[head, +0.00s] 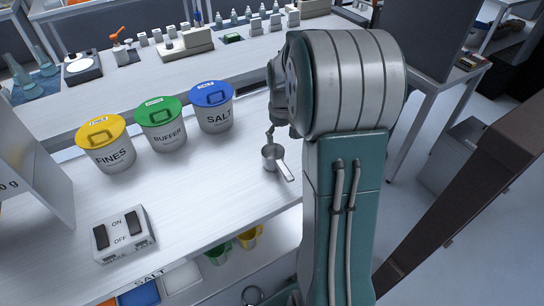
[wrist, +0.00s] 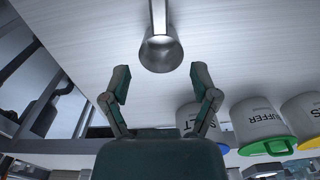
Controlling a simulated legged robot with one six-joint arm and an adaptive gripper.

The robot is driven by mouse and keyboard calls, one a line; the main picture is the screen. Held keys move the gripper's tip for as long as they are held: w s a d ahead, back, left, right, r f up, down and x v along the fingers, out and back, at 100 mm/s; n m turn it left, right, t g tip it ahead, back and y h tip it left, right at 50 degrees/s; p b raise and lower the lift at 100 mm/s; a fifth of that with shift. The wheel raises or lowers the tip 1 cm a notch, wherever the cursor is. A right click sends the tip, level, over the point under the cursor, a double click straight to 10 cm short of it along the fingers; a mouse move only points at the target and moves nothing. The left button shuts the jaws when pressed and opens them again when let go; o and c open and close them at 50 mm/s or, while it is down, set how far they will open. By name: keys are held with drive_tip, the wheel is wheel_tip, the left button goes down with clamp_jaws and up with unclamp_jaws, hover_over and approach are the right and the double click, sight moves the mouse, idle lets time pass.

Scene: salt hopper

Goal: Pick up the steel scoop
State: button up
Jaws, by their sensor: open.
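The steel scoop (head: 272,157) lies on the white bench near its right end, with its handle pointing toward the front right. In the wrist view the scoop's cup (wrist: 160,54) is just ahead of my gripper (wrist: 161,74), centred between the spread fingertips, with its handle running to the top edge. My gripper is open and empty. In the head view only a small part of my gripper (head: 270,132) shows just behind the scoop; my arm hides the rest. I cannot tell its exact height above the bench.
Lidded tubs marked FINES (head: 108,153), BUFFER (head: 165,133) and SALT (head: 215,116) stand left of the scoop. A switch box (head: 124,235) sits at the front left. The bench between the switch box and scoop is clear. Another bench with labware stands behind.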

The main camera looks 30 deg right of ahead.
sight(280, 162)
wheel_tip(280, 162, down, 12)
drive_tip(key=shift+w+d+r, duration=0.1)
drive_tip(key=shift+w+r, duration=0.05)
drive_tip(key=shift+r, duration=0.1)
idle(0.3)
clamp_jaws()
